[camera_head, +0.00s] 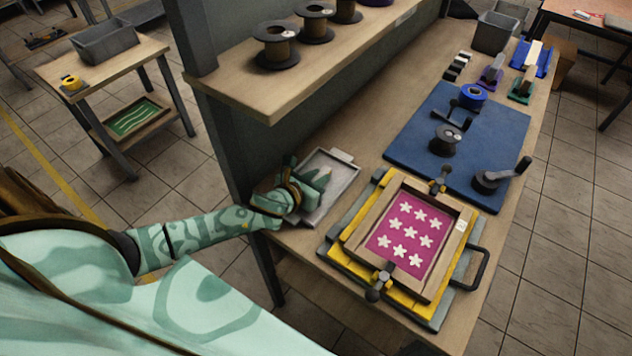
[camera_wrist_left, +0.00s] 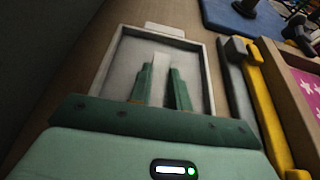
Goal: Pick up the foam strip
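My left gripper (camera_head: 322,172) is over a shallow grey tray (camera_head: 345,181) on the bench, beside the printing frame. In the left wrist view its two green fingers (camera_wrist_left: 163,72) point into the tray (camera_wrist_left: 113,60) and stand apart. A pale, narrow piece that looks like the foam strip (camera_wrist_left: 161,66) shows between the fingertips. I cannot tell whether the fingers touch it. In the head view I cannot make the strip out behind the fingers. My right gripper is in neither view.
A wooden printing frame (camera_head: 369,225) with a pink star print (camera_head: 408,233) stands right of the tray. A blue mat (camera_head: 410,145) with spools lies behind it. A shelf (camera_head: 275,95) with dark spools (camera_head: 277,45) overhangs the bench's far left.

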